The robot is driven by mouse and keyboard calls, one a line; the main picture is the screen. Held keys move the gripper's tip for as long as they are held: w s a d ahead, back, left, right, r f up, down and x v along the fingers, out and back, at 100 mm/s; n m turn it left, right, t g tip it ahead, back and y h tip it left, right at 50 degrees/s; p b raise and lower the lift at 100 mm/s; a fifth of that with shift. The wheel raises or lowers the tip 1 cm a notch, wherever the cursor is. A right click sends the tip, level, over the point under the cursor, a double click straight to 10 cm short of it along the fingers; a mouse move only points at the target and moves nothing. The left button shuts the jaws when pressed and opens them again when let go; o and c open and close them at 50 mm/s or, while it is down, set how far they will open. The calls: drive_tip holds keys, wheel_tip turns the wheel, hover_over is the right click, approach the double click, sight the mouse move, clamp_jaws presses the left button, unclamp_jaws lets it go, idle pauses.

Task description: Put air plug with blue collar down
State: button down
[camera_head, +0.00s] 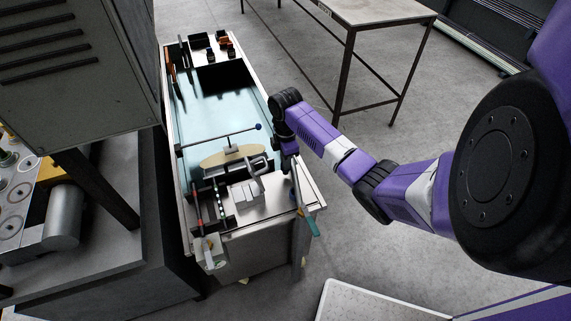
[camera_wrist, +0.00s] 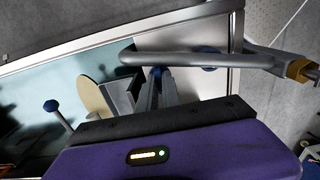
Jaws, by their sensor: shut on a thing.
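My gripper (camera_wrist: 157,80) shows in the wrist view with its two grey fingers close together. It is shut on a small blue part at the fingertips, which looks like the blue collar of the air plug (camera_wrist: 157,71). The rest of the plug is hidden by the fingers and a grey bent bar (camera_wrist: 190,57). In the head view my gripper is over the right side of the cart (camera_head: 316,196), but its fingertips and the plug are too small to make out. I cannot tell whether the plug touches the surface below.
The bent bar passes close to the fingertips. Another blue round part (camera_wrist: 210,68) is partly behind it. A blue-ended rod (camera_head: 258,127) and a tan disc (camera_head: 222,158) lie left of my gripper. The pale blue cart top (camera_head: 215,115) has free room beyond them.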

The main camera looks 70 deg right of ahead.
drive_tip(key=shift+f, duration=0.85)
drive_tip(key=shift+f, duration=0.15)
drive_tip(key=c, duration=1.5)
unclamp_jaws()
drive_tip(key=shift+c, duration=0.2)
wheel_tip(320, 180, up, 12)
drive_tip(key=b, duration=0.1)
drive_tip(key=shift+r, duration=0.2)
